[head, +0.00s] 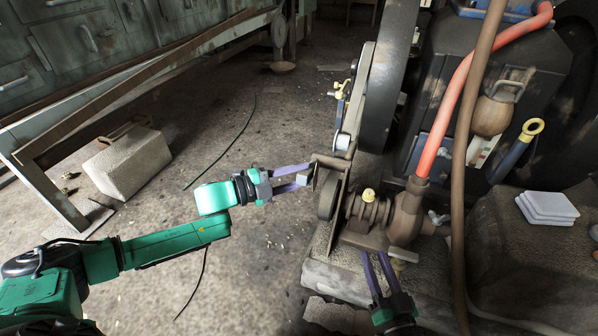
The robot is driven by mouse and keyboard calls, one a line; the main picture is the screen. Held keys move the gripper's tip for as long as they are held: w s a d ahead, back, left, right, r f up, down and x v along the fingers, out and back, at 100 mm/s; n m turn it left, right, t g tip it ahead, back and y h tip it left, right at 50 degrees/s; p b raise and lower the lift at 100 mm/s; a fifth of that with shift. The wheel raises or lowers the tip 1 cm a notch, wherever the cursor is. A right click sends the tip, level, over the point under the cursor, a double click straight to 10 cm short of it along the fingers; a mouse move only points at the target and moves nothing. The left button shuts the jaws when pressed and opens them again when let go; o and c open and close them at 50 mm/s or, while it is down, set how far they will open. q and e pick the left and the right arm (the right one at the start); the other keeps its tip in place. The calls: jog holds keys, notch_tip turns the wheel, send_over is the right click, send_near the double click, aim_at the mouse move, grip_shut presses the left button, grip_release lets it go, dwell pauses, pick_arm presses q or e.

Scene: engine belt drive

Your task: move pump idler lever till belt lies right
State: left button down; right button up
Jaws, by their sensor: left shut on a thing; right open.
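The brown pump (404,216) stands on a stone block, with a pulley (327,196) on its left side. A flat brown bracket (331,161) rises above the pulley. The belt (357,92) shows as a pale strip beside the big wheel; its lower run is partly hidden. My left gripper (305,175) reaches in from the left and is shut on the small grey end of what looks like the idler lever (302,179), next to the bracket. My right gripper (376,257) is open below the pump, its purple fingers pointing up near the pump's base plate.
A large dark wheel (388,80) stands behind the pump. A red hose (450,105) and a brown hose (459,200) run down at the right. White pads (547,207) lie on a right-hand block. A stone block (127,162) sits at left; the floor between is mostly clear.

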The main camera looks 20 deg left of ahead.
pick_arm(q)
jog(key=shift+w+a+r+p, duration=0.1)
jog(key=shift+w+r+p, duration=0.05)
jog(key=shift+p, duration=0.25)
pick_arm(e)
jog(key=s+f+g, duration=0.3)
jog(key=s+f, duration=0.3)
jog(key=f, duration=0.3)
jog(key=shift+a+f+g+h, duration=0.2)
jog(key=shift+a+g+h, duration=0.05)
jog(key=shift+g+h, duration=0.05)
pick_arm(q)
jog(key=c, duration=0.8)
grip_release()
jog(key=shift+o, duration=0.2)
